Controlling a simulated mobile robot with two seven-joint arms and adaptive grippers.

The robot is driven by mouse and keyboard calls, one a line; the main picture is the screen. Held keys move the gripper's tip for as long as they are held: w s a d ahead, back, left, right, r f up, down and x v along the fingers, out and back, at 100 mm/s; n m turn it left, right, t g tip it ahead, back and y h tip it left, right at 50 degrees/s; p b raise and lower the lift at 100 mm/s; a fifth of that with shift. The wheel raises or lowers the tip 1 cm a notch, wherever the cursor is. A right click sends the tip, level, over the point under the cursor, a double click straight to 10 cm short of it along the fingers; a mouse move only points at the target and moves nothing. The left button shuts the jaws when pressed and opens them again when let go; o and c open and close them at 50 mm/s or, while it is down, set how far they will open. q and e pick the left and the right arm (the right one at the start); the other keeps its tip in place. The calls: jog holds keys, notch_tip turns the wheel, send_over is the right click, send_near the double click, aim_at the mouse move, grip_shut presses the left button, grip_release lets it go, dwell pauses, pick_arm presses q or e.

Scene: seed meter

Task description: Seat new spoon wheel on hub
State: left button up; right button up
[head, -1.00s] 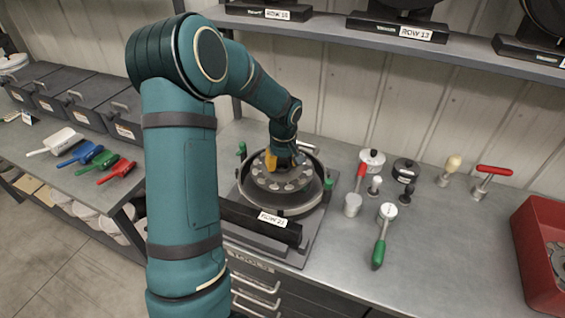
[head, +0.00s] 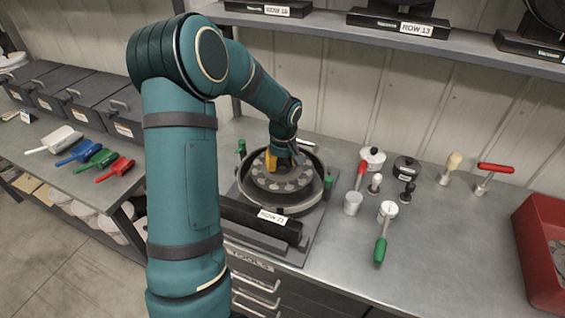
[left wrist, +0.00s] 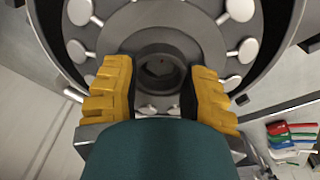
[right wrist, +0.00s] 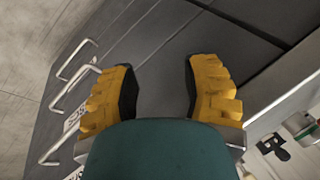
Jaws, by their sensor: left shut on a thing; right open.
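The spoon wheel (head: 262,182), a grey disc ringed with pale round spoons, lies inside the round dark meter housing (head: 318,200). The left wrist view shows the wheel (left wrist: 205,40) with its spoons around a raised central collar (left wrist: 162,66). My left gripper (head: 284,160) reaches down over the middle of the wheel. Its yellow fingers (left wrist: 158,85) are shut on the wheel's collar, one on each side. The hub is hidden, and I cannot tell how far down the wheel sits. My right gripper (right wrist: 160,75) is open and empty above the bench drawers.
The ROW 23 label (head: 272,216) is on the fixture front. Green knobs (head: 328,182) flank the housing. Coloured scoops (head: 95,158) lie at left.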

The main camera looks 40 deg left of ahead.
pick_arm(q)
jog(key=shift+f+b, duration=1.9)
dwell(2.6)
dwell(0.3)
jog(key=o, duration=1.2)
jog(key=shift+c, duration=0.4)
jog(key=shift+c, duration=1.4)
jog(key=shift+o, duration=0.3)
jog(key=shift+c, duration=1.3)
